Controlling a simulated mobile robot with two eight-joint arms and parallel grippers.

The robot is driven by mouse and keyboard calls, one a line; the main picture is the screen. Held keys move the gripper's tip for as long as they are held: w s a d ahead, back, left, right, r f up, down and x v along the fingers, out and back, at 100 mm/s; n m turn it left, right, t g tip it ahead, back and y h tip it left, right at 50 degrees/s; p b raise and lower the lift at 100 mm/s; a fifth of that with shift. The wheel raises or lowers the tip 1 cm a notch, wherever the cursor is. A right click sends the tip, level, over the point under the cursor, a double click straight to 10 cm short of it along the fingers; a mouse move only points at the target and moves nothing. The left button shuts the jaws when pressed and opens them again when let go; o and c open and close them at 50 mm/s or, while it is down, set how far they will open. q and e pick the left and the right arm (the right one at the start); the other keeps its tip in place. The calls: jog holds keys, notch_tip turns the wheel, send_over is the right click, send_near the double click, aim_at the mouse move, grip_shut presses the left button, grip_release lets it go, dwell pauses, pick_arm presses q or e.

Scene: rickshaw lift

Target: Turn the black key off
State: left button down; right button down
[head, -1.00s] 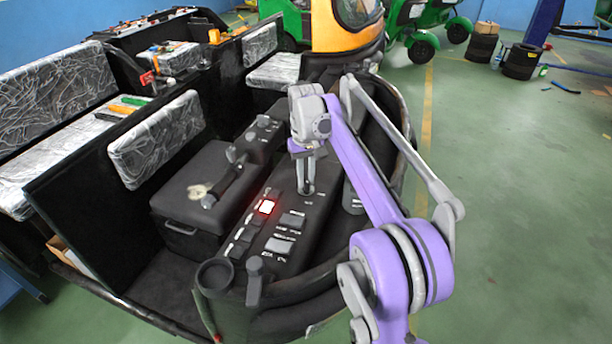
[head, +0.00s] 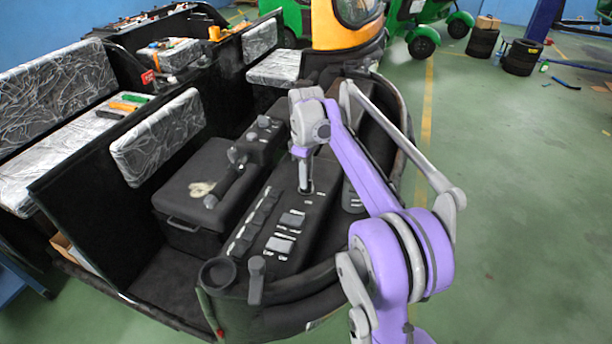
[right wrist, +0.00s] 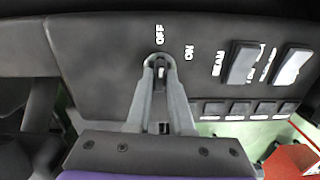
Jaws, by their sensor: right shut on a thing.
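The black key sits in a round switch on the black control panel (head: 316,216); in the right wrist view the panel (right wrist: 100,50) fills the middle. My right gripper (head: 306,188) reaches down onto the switch. In the right wrist view its grey fingers (right wrist: 160,68) are closed around the key, which is mostly hidden between them. The fingers point toward the OFF label (right wrist: 159,35); the ON label (right wrist: 189,52) lies to the right. The indicator switch (head: 269,205) on the panel is dark. My left gripper is not in view.
Several rocker switches (head: 292,218) are on the panel. A curved black rim (head: 310,280) bounds the front. Open green floor (head: 520,200) lies to the right.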

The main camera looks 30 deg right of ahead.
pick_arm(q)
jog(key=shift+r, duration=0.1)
pick_arm(e)
jog(key=shift+n, duration=0.5)
jog(key=c, duration=0.8)
grip_release()
jog(key=shift+r, duration=0.1)
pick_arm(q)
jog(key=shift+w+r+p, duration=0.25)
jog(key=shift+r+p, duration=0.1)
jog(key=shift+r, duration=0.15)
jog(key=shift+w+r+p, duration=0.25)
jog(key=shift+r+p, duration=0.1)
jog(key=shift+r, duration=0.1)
pick_arm(e)
notch_tip(320, 180, up, 11)
jog(key=shift+f, duration=0.2)
